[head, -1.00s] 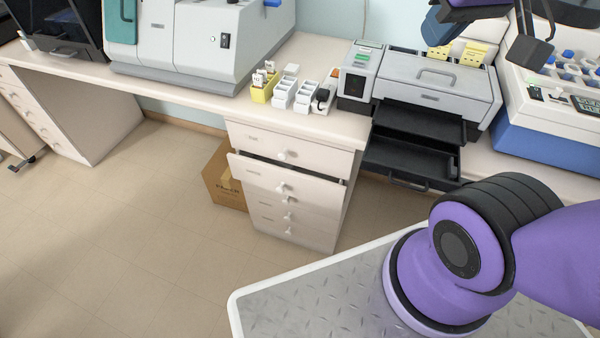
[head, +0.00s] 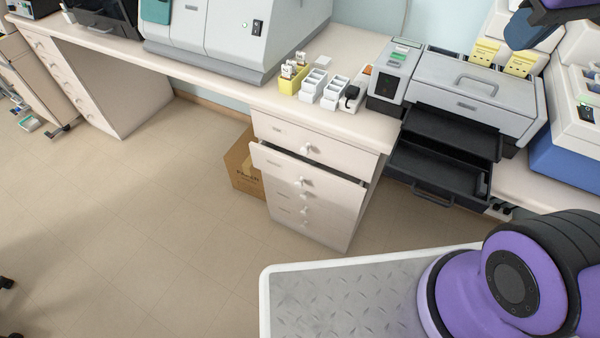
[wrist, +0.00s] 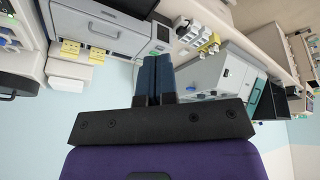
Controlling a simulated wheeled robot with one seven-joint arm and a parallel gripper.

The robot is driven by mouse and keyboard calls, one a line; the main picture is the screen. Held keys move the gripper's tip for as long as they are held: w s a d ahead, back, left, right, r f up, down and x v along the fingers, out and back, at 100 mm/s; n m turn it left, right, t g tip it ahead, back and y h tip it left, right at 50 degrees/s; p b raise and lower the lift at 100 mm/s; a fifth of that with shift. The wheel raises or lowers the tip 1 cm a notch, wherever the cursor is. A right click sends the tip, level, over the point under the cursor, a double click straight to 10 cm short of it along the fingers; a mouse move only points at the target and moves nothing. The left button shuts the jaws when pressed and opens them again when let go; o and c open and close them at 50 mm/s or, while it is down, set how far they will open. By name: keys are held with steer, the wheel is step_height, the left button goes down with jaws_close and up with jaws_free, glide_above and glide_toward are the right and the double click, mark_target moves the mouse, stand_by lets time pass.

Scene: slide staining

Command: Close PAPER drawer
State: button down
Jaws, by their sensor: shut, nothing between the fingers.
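A white drawer cabinet (head: 345,205) stands under the bench in the head view. Its second drawer (head: 305,178) is pulled out a little, with a dark gap above its front and a round knob on it. The top drawer (head: 310,145) and the lower ones look shut. The drawer labels are too small to read, so I cannot tell which says PAPER. My gripper (wrist: 152,78) is shut and empty in the wrist view, its blue fingers together. It is away from the cabinet, with bench machines beyond it.
A grey machine (head: 470,95) right of the cabinet has black trays (head: 435,175) sticking out. Small racks (head: 312,85) stand on the bench above the drawers. A cardboard box (head: 240,165) sits left of the cabinet. The floor (head: 150,220) in front is mostly clear.

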steer(key=w+a+f+n+g+h, duration=0.25)
steer(key=w+n, duration=0.25)
steer(key=w, duration=0.4)
steer(key=w+a+f+n+h, duration=0.3)
steer(key=w+a+f+n, duration=0.5)
steer(key=f, duration=0.3)
steer(key=w+a+f+n+h, duration=0.4)
steer(key=w+a+f+n, duration=0.3)
steer(key=f, duration=0.4)
steer(key=a+f+n+t+h, duration=0.1)
steer(key=a+f+n+t, duration=0.1)
steer(key=a+f+n, duration=0.5)
steer(key=a+f+n+t+h, duration=0.2)
steer(key=a+f+n, duration=0.15)
steer(key=f, duration=0.75)
steer(key=n+t+y, duration=0.3)
steer(key=n+t, duration=0.6)
steer(key=n, duration=0.6)
glide_toward(302, 168)
steer(key=x, duration=0.7)
steer(key=shift+w+d, duration=0.15)
steer(key=shift+w, duration=0.1)
